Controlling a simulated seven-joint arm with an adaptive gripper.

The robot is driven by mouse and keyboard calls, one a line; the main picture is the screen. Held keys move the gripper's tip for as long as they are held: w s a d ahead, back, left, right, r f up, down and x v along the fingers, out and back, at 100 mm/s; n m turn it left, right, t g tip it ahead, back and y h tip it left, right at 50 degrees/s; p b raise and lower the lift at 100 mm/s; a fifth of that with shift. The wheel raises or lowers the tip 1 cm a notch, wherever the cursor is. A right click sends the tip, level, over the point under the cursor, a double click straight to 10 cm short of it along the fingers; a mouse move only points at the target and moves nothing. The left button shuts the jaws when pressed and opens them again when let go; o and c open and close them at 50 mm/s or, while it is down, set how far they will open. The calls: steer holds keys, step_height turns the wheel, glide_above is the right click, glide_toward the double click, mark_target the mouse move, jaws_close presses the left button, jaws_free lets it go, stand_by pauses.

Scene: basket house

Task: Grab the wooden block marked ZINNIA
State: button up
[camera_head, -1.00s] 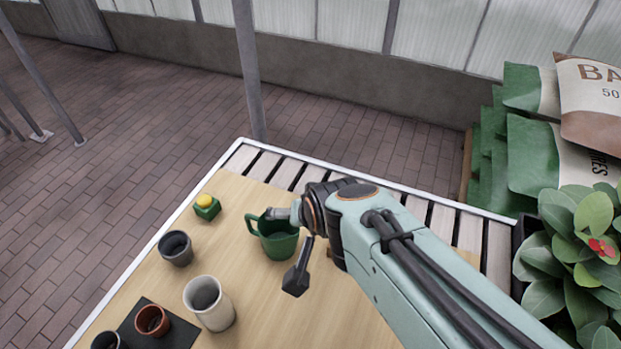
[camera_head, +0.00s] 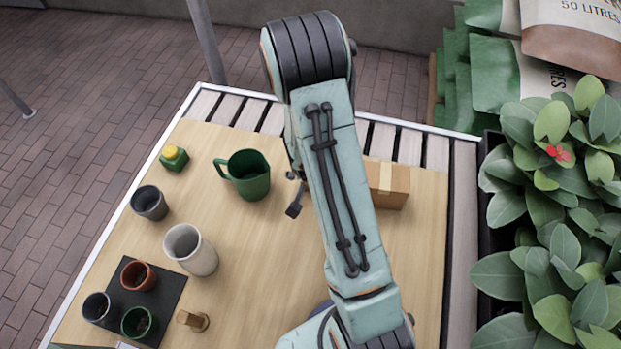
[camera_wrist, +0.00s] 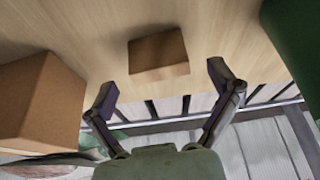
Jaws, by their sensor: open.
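A small brown block (camera_wrist: 158,54) lies on the wooden tabletop in the wrist view. No lettering can be read on the face that shows, so I cannot tell whether it is marked ZINNIA. My gripper (camera_wrist: 162,77) is open and empty, its fingers spread to either side of the block's near edge and apart from it. In the head view my arm hides the block, and only one dark finger shows left of the arm, right of the green jug (camera_head: 248,177).
A cardboard box (camera_head: 388,185) stands right of my arm; it also shows at left in the wrist view (camera_wrist: 38,105). Cups, a white pot (camera_head: 190,250), a dark tray (camera_head: 168,292) and a yellow-capped green bottle (camera_head: 174,158) are on the left. A leafy plant (camera_head: 550,220) borders the right.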

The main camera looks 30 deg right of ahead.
steer(key=shift+w+d+f, duration=0.1)
steer(key=shift+w+f, duration=0.15)
steer(key=shift+f, duration=0.35)
steer(key=c, duration=1)
